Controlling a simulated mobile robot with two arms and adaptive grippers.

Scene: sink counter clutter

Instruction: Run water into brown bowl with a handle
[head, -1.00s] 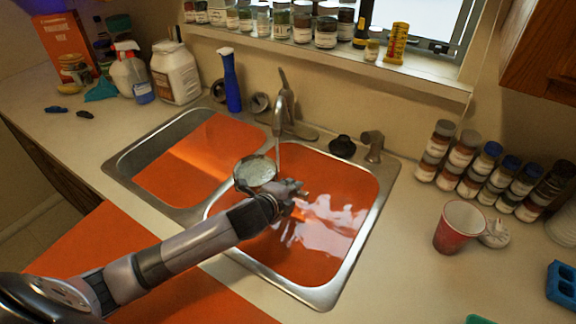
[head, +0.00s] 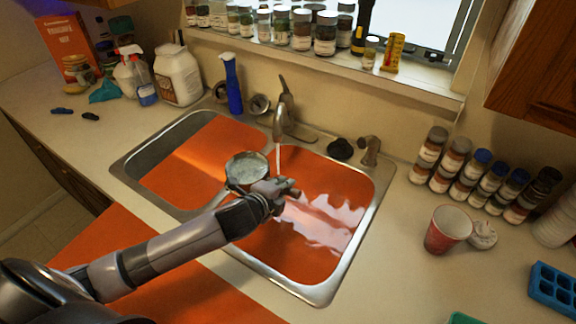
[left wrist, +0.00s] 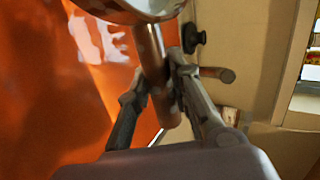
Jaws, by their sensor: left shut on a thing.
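The bowl with a handle (head: 247,168) is held above the sink divider, its round inside looking grey and shiny. In the left wrist view its underside (left wrist: 130,10) shows at the top, with a brown handle (left wrist: 152,60) running down between the fingers. My left gripper (head: 285,188) is shut on that handle, to the right of the bowl. The faucet (head: 283,112) stands behind the sink, and a thin water stream (head: 277,156) falls from it. The stream passes just right of the bowl's rim, near my gripper. My right gripper is not in view.
The right basin (head: 340,215) and left basin (head: 185,170) look orange inside. A red cup (head: 447,230) and several capped jars (head: 465,175) stand on the right counter.

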